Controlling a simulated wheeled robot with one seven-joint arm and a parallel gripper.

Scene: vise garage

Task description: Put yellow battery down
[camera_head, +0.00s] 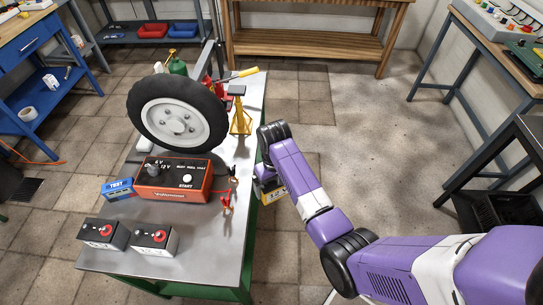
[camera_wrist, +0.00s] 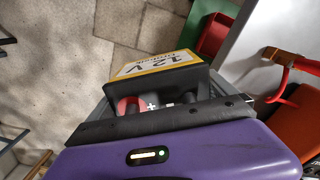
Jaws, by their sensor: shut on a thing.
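The yellow battery (camera_head: 273,194) shows only partly in the head view, just right of the metal workbench's edge, below my wrist. In the wrist view the battery (camera_wrist: 157,66) has a yellow-bordered label reading "12 V" and a dark body with terminals. My gripper (camera_wrist: 160,98) is shut on it. In the head view my gripper (camera_head: 266,176) is mostly hidden by my wrist. The battery's underside is hidden, and I cannot tell its exact height over the floor.
The workbench (camera_head: 205,245) holds an orange charger (camera_head: 172,182), a blue tester (camera_head: 118,189), two dark batteries (camera_head: 103,234) (camera_head: 154,240), a wheel (camera_head: 177,117) and a yellow stand (camera_head: 240,115). Red clamps (camera_head: 227,200) lie near its right edge. Its front right surface is bare. Open floor lies right.

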